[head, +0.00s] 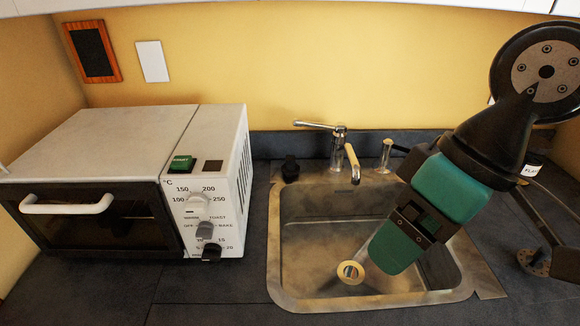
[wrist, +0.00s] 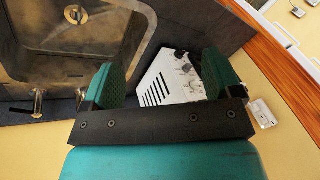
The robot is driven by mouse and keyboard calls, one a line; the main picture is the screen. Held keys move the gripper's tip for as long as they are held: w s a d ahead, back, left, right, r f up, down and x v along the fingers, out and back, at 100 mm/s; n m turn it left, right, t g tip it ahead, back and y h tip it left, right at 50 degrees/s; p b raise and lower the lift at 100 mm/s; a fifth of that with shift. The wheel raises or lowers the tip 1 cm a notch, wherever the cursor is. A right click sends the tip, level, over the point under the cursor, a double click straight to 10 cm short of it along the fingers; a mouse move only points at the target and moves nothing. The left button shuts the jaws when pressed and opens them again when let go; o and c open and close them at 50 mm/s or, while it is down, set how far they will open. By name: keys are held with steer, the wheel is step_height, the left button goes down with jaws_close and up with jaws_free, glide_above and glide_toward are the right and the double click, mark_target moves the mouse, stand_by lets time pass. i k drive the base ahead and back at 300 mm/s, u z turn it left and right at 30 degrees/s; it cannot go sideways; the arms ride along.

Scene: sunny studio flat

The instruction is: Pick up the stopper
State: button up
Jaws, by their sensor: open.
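A small black knob-like piece (head: 290,168) stands on the back left rim of the sink, left of the faucet, and looks like the stopper. In the wrist view a dark shape (wrist: 81,96) beside my left-hand finger may be the same piece, partly hidden. My gripper (head: 414,256) hangs tilted over the right side of the sink, its green fingers apart and empty. In the wrist view my gripper (wrist: 163,82) shows a clear gap between its fingers, with the oven beyond. It is well apart from the black piece.
The steel sink (head: 310,240) has a round drain (head: 350,272) at its bottom. A faucet (head: 340,150) and a small lever tap (head: 386,152) rise behind it. A white toaster oven (head: 110,150) stands left. Dark counter (head: 210,285) in front is clear.

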mark_target(291, 169)
steer(key=z, duration=0.05)
steer(key=k, duration=0.5)
steer(key=z, duration=1.65)
steer(key=k, duration=0.8)
steer(key=u, duration=1.6)
steer(key=i, duration=1)
